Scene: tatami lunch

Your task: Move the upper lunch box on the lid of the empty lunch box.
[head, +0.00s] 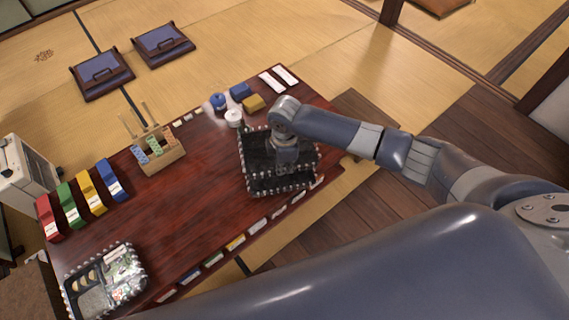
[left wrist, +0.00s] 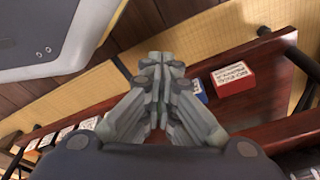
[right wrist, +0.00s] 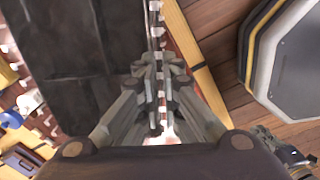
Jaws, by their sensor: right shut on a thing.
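A black lunch box (head: 260,181) with a pale studded rim stands on the dark red table. My right gripper (head: 284,167) is over it. In the right wrist view the right gripper's fingers (right wrist: 156,75) are closed at the studded edge of the black box (right wrist: 60,70), pinching its rim; the fingers hide the exact contact. A lunch box with food (head: 106,281) sits at the table's lower left corner. My left gripper (left wrist: 161,68) is seen only in the left wrist view; its fingertips are together with nothing visible between them.
The table (head: 190,215) has clear room between the two boxes. Small cards (head: 236,243) line the near edge.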

